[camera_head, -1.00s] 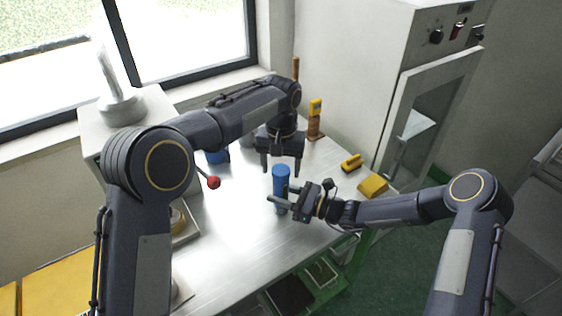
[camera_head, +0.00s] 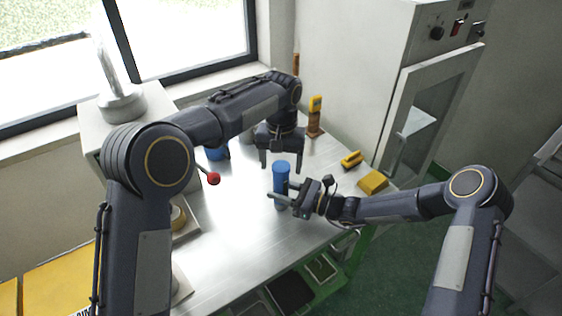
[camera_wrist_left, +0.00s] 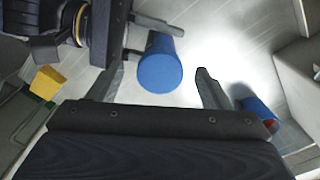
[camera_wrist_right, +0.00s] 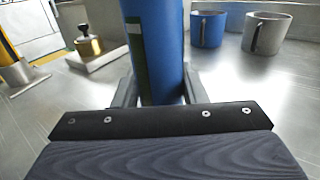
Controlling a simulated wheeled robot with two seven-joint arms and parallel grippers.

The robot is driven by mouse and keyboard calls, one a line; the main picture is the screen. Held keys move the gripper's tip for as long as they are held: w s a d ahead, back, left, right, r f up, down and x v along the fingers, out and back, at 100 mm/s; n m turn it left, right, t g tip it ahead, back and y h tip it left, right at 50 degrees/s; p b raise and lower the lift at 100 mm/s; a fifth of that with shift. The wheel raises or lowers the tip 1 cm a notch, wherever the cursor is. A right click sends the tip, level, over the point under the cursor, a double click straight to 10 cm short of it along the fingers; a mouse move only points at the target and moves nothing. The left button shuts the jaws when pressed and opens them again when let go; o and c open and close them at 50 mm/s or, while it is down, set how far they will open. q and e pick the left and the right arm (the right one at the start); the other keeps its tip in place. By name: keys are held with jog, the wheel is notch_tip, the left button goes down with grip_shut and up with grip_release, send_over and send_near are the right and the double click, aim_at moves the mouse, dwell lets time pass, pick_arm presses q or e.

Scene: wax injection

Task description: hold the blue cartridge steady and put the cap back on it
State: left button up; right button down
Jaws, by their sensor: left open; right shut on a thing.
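The blue cartridge (camera_head: 281,187) stands upright on the metal table. My right gripper (camera_head: 280,198) is shut on its body from the right, and the right wrist view shows the cartridge (camera_wrist_right: 155,50) between the fingers. Its top is a smooth, closed, lighter blue disc, which appears to be the cap (camera_head: 281,165) seated on it. The disc also shows in the left wrist view (camera_wrist_left: 160,74). My left gripper (camera_head: 281,162) is open, pointing down around or just above the top. No separate cap is visible, and the exact gap to the fingers cannot be told.
A blue mug (camera_wrist_right: 207,30) and a grey mug (camera_wrist_right: 265,33) stand behind the cartridge. A red knob (camera_head: 214,179) is left of the cartridge.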

pick_arm(q)
jog(key=shift+r, duration=0.1)
notch_tip(320, 180, up, 12)
dwell(0.5)
pick_arm(e)
jog(key=c, duration=0.8)
grip_release()
pick_arm(q)
jog(key=shift+f+b, duration=0.85)
jog(key=shift+f, duration=0.1)
pick_arm(e)
jog(key=shift+v, duration=3.9)
